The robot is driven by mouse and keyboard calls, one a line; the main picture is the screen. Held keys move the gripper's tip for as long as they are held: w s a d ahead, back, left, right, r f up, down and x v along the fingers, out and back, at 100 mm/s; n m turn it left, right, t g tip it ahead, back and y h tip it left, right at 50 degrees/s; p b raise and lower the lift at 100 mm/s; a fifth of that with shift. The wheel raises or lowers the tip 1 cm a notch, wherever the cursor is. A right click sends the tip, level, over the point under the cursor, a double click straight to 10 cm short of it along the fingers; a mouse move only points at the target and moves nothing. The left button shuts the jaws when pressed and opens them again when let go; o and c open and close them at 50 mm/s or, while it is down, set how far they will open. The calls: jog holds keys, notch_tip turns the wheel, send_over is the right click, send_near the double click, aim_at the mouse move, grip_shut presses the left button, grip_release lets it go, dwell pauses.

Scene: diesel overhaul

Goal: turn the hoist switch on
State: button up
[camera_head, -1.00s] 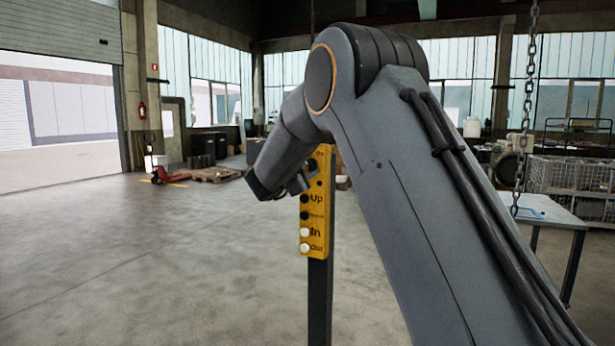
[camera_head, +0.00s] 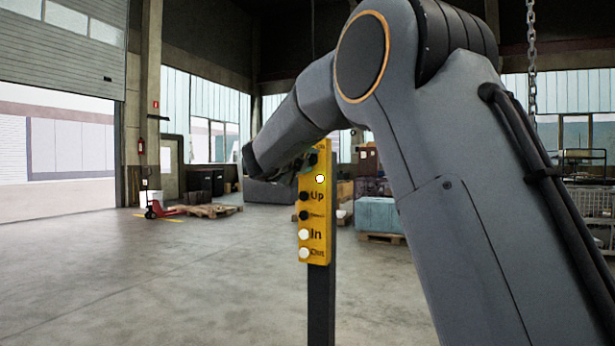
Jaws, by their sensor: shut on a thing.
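The yellow hoist control panel (camera_head: 327,215) stands upright on a dark post. Its buttons include "Up", one with small lettering, "In" and "Out". A dark knob, the hoist switch (camera_head: 313,158), sits at the panel's top, partly hidden by my gripper. A small round white lamp (camera_head: 320,179) shows bright just below it. My gripper (camera_head: 303,165) reaches the panel's top from the left and is shut on the switch. Its fingers are small and mostly hidden behind my wrist, so the exact angle of the knob cannot be told.
The dark post (camera_head: 321,303) stands on open concrete floor. A red pallet jack (camera_head: 158,207) and a wooden pallet (camera_head: 211,210) are far left. A blue-grey crate (camera_head: 378,214) is behind my arm. A chain (camera_head: 531,60) hangs at the upper right.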

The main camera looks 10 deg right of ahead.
jog(key=shift+a+f+m+b, duration=0.1)
jog(key=shift+f+m+b, duration=0.1)
jog(key=shift+m+b, duration=2)
jog(key=shift+b, duration=0.4)
jog(key=o, duration=1)
jog(key=shift+o, duration=0.2)
jog(key=shift+r, duration=0.1)
jog(key=b+v, duration=0.1)
jog(key=v, duration=0.6)
jog(key=shift+s+a, duration=0.25)
